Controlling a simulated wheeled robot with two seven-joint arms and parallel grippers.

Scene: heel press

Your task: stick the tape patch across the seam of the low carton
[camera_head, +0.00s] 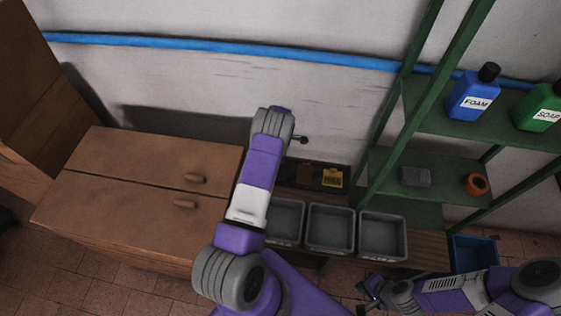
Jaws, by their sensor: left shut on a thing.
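My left arm rises through the middle of the view. Only a small dark part of my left gripper (301,139) shows beside the arm's upper end, in front of the white wall. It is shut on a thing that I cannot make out. My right gripper (366,296) is low at the right of centre, its dark fingers apart and empty. I cannot pick out the tape patch. I cannot tell the low carton and its seam for certain; my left arm hides part of the bench.
A brown cabinet (130,185) with two handles stands at left. Grey bins (331,229) line the bench, with a yellow-labelled dark item (332,178) behind.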

